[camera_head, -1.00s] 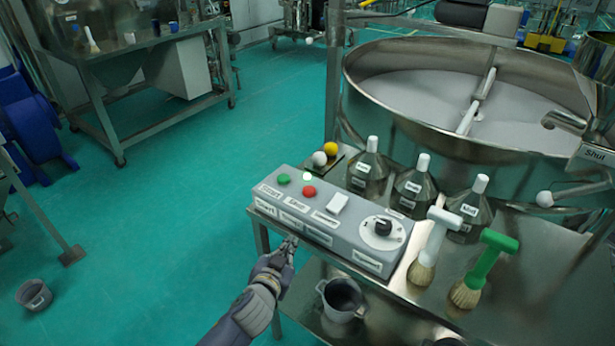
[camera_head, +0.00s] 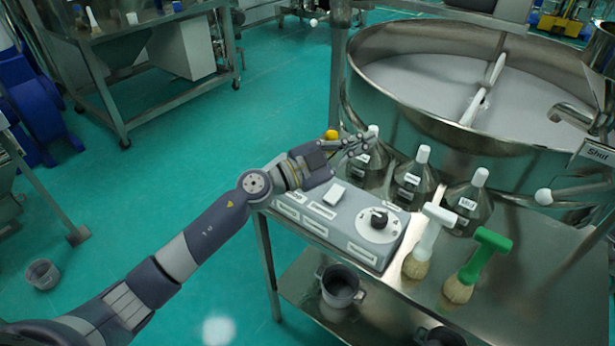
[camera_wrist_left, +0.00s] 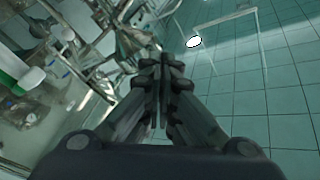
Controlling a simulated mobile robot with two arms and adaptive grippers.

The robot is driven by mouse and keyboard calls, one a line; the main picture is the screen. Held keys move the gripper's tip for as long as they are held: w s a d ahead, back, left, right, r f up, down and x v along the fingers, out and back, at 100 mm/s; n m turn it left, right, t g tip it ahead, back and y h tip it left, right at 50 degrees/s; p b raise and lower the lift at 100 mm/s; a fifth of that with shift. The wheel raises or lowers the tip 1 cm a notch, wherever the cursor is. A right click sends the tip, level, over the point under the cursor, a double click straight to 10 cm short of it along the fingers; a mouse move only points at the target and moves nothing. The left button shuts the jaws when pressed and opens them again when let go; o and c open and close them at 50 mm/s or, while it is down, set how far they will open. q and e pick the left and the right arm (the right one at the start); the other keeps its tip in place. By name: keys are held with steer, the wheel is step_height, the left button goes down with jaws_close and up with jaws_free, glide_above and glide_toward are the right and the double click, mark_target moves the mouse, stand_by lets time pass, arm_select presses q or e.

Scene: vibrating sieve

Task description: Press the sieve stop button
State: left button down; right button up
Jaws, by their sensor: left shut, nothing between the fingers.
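The grey control box (camera_head: 350,240) stands on the near left corner of the steel table. Its white rocker switch (camera_head: 334,194) and dark rotary knob (camera_head: 379,219) show. The part with the start and stop buttons is hidden behind my left arm and gripper. My left gripper (camera_head: 364,142) is shut and empty, stretched across above the far side of the box, close to the first bottle. In the left wrist view its shut fingers (camera_wrist_left: 163,62) point away with nothing between them. I cannot see it touching a button. My right gripper is not in view.
Several labelled bottles (camera_head: 414,180) stand behind the box, below the round sieve (camera_head: 440,134). A white-handled brush (camera_head: 424,246) and a green-handled brush (camera_head: 474,268) lie to its right.

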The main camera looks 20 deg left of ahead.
arm_select(q)
steer(key=w+a+f+g+y, duration=0.2)
steer(key=a+g+y, duration=0.1)
steer(key=a, duration=0.3)
steer(key=w+a+f+m+g+y, duration=0.1)
steer(key=w+a+f+g+y, duration=0.1)
steer(key=a+y, duration=0.3)
steer(key=shift+w+a+f+g+p, duration=0.15)
steer(key=shift+a+f+g+p, duration=0.2)
steer(key=shift+a+g, duration=0.6)
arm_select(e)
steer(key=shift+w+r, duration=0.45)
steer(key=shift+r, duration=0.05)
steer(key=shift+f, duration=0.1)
arm_select(q)
step_height(320, 180, down, 7)
steer(key=b, duration=0.6)
steer(key=shift+f+b, duration=0.3)
steer(key=shift+f, duration=0.55)
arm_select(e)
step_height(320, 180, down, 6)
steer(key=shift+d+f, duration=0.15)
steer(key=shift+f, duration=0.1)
arm_select(q)
steer(key=shift+f, duration=0.45)
